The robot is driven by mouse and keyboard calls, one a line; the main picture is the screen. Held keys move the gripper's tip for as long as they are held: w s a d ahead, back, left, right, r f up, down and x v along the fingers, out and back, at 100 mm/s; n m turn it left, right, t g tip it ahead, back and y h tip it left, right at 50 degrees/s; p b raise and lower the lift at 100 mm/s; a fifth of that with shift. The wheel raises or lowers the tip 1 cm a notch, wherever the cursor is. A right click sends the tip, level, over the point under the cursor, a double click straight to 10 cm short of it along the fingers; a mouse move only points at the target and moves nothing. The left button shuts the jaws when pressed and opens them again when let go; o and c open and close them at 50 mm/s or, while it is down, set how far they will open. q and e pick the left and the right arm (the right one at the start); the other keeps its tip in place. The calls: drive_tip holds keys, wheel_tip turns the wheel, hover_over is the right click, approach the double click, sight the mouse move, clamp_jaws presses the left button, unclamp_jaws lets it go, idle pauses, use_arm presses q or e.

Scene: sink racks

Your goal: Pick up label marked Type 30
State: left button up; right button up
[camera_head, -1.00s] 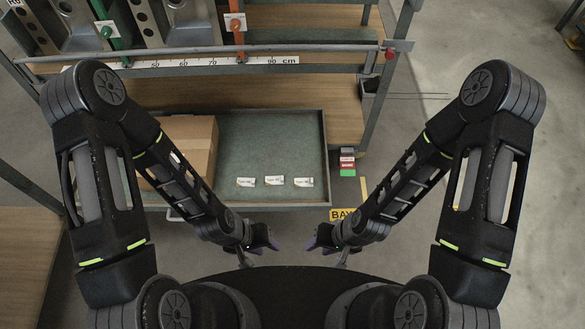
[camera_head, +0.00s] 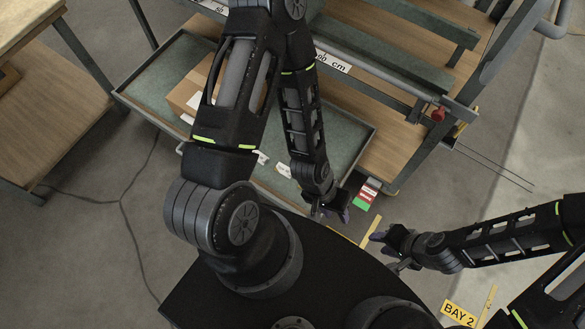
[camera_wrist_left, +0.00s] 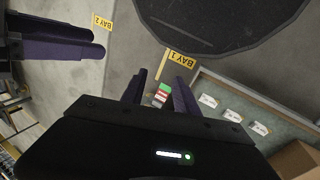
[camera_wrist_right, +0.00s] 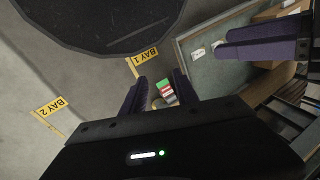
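Three small white labels lie in a row on the green tray (camera_wrist_left: 282,116), apart from each other. In the left wrist view they are a label (camera_wrist_left: 208,101), a middle label (camera_wrist_left: 233,116) and a third label (camera_wrist_left: 259,128). Their print is too small to read, so I cannot tell which is Type 30. In the head view my left arm partly hides the row; one label shows left of it (camera_head: 262,157). My left gripper (camera_head: 333,211) is open and empty, off the tray's near corner. My right gripper (camera_head: 383,245) is open and empty, further right, away from the tray.
A cardboard box (camera_head: 188,93) stands on the tray. A red, white and green stack (camera_head: 367,193) is beside the tray's right corner. The workbench (camera_head: 400,146) rises behind. A BAY 2 floor sign (camera_head: 459,313) is at lower right. The floor on the right is open.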

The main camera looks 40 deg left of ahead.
use_arm(q)
drive_tip(key=shift+o, duration=1.1)
drive_tip(key=shift+w+f+b, duration=0.25)
drive_tip(key=shift+f+b, duration=0.15)
drive_tip(key=n+y+b, duration=0.4)
drive_tip(key=n+b, duration=1.3)
drive_tip(key=b, duration=1.3)
hover_over(291, 173)
drive_tip(key=shift+g, duration=0.4)
wheel_tip(291, 173, down, 24)
drive_tip(key=shift+s+d+r, duration=0.1)
drive_tip(key=shift+r, duration=0.2)
use_arm(e)
wheel_tip(291, 173, down, 31)
drive_tip(key=w+d, duration=0.2)
drive_tip(key=shift+r+t, duration=0.2)
drive_tip(key=shift+t, duration=0.1)
drive_tip(key=shift+w, duration=0.1)
use_arm(q)
drive_tip(key=shift+f+b, duration=0.3)
drive_tip(key=shift+f, duration=1)
use_arm(e)
drive_tip(key=shift+a+f, duration=0.1)
drive_tip(key=shift+f, duration=0.45)
